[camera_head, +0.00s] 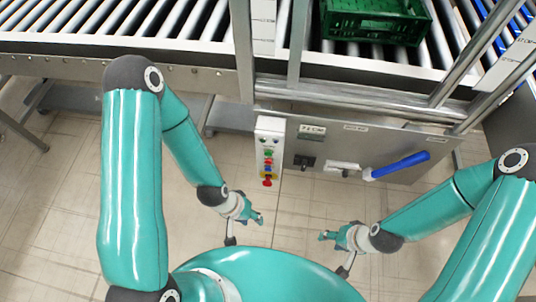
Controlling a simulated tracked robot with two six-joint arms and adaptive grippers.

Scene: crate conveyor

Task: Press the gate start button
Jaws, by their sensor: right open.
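A narrow white control box (270,127) is fixed to the front of the conveyor frame, at the middle of the view. It carries a column of small coloured buttons, including a green button (268,153) and a red knob (267,181) at its lower end. The labels are too small to read, so I cannot tell which is the gate start button. My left gripper (246,231) is below the box and slightly left, apart from it, with its fingers spread and empty. My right gripper (333,254) is lower and to the right, open and empty.
A grey panel (390,140) right of the box holds a blue handle (400,165) and a black switch (305,162). A green crate (375,30) sits on the roller conveyor (130,18) behind metal posts. The tiled floor between my arms is clear.

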